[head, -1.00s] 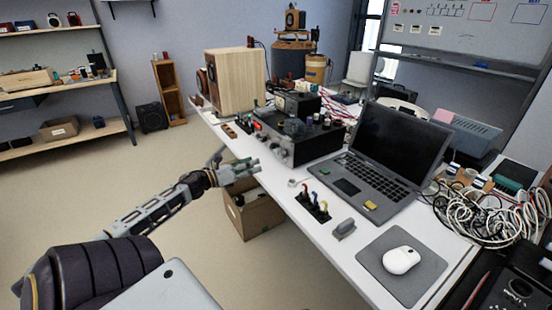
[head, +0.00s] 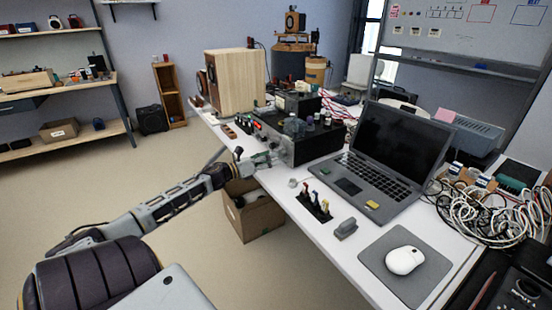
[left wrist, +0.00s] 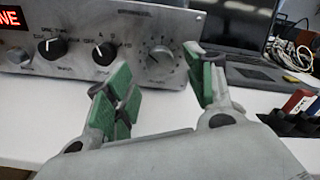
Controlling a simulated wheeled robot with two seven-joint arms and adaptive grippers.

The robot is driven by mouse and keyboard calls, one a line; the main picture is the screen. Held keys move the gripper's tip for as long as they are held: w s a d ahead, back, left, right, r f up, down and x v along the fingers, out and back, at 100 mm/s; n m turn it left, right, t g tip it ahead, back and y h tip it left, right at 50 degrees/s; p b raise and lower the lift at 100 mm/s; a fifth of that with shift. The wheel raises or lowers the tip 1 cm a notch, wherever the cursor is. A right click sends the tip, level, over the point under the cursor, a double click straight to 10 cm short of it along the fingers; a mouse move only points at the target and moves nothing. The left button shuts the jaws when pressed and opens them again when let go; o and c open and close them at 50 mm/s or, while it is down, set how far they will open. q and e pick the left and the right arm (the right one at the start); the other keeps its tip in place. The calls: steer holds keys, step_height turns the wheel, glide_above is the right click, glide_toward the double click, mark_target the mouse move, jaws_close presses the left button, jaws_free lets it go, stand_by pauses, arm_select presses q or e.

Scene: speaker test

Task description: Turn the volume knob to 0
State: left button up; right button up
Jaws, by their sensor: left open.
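An amplifier-like unit with a metal front (left wrist: 80,30) and dark casing (head: 318,149) stands on the white table. In the left wrist view its front has two black knobs (left wrist: 53,48) (left wrist: 104,53) and a silver knob (left wrist: 161,57) with a dial scale at the right. The labels are too blurred to tell which is volume. My left gripper (left wrist: 160,75) is open, its green-padded fingers spread in front of the silver knob, apart from it. In the head view my left gripper (head: 264,160) is at the unit's front. My right gripper is out of view.
A laptop (head: 388,155) stands right of the unit. A small rack of coloured connectors (head: 314,207), a grey block (head: 345,229) and a mouse (head: 404,260) on a pad lie nearer. A cardboard box (head: 258,217) stands on the floor below the table edge.

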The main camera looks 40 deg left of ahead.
mark_target(280, 155)
arm_select(q)
steer(key=shift+w+d, duration=0.15)
steer(key=shift+w, duration=0.4)
steer(key=shift+w+d+b, duration=0.2)
steer(key=shift+w+b, duration=0.1)
steer(key=shift+w, duration=0.35)
steer(key=shift+w+d, duration=0.1)
steer(key=shift+w, duration=0.25)
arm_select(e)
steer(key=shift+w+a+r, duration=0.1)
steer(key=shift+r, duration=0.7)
arm_select(q)
steer(key=c, duration=1)
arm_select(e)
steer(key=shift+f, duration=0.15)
